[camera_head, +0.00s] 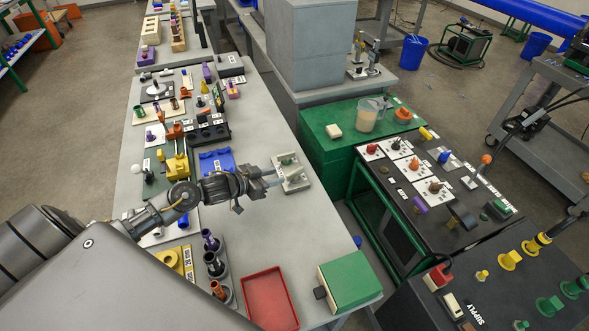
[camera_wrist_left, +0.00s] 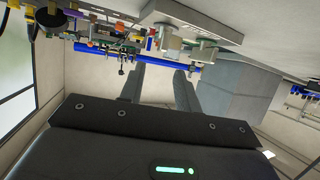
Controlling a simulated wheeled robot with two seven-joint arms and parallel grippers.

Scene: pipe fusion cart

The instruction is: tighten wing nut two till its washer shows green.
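My left gripper (camera_head: 272,177) reaches in from the left over the grey table, beside a pale plate (camera_head: 296,184) that carries small grey-green parts (camera_head: 287,160). In the left wrist view my two fingers (camera_wrist_left: 160,75) are apart with nothing between them. The pale plate (camera_wrist_left: 190,20) shows upside down at the top of that view, with small blocks on it, beyond the fingertips. I cannot make out which part is wing nut two. No washer colour can be read. My right gripper is not in view.
A blue tray (camera_head: 217,160) and several coloured fixtures stand left and behind the gripper. A red tray (camera_head: 270,300) and a green box (camera_head: 350,282) stand at the table's front. Between them and my left arm, the grey tabletop (camera_head: 290,230) is clear.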

